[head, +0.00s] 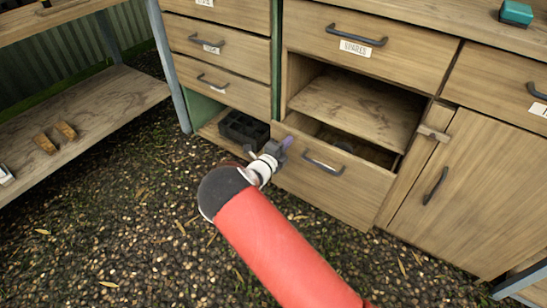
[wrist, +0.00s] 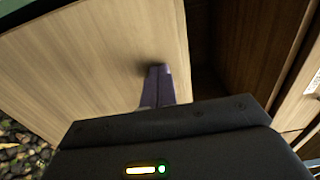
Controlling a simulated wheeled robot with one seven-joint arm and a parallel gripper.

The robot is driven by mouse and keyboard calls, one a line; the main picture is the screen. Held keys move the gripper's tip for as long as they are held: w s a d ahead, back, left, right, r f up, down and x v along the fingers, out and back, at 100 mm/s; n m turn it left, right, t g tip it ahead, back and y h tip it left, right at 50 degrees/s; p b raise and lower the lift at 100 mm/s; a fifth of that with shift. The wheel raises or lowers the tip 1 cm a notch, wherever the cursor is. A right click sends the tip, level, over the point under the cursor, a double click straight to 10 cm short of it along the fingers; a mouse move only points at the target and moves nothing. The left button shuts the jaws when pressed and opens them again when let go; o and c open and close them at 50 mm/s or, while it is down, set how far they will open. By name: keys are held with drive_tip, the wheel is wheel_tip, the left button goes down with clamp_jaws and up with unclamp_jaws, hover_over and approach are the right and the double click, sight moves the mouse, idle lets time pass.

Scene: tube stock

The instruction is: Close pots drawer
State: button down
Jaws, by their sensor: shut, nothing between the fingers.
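A wooden drawer (head: 330,188) with a dark bar handle stands partly pulled out at the bottom of the middle cabinet, under an open shelf. No label shows on its front, so I cannot read whether it is the pots drawer. Its dark inside shows behind the front's top edge. My gripper (head: 287,143) is at the upper left of this drawer front, fingers shut and empty. In the wrist view the purple fingertips (wrist: 158,70) are at a wooden panel (wrist: 85,50), with a shadow at the tips; I cannot tell whether they touch.
An open shelf (head: 355,105) is above the drawer, below a closed drawer (head: 375,45) labelled "SPARES". A black tray (head: 243,130) sits low at the left. A closed cupboard door (head: 455,200) is at the right, with a wooden catch (head: 433,133). Gravel ground in front is open.

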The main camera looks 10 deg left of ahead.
sight(298, 131)
drive_tip(key=b+x, duration=0.1)
drive_tip(key=x, duration=0.5)
drive_tip(key=shift+f, duration=0.1)
drive_tip(key=shift+w+d, duration=0.2)
drive_tip(key=shift+w, duration=0.35)
drive_tip(key=shift+w+r, duration=0.1)
drive_tip(key=shift+r, duration=0.15)
drive_tip(key=shift+r, duration=0.1)
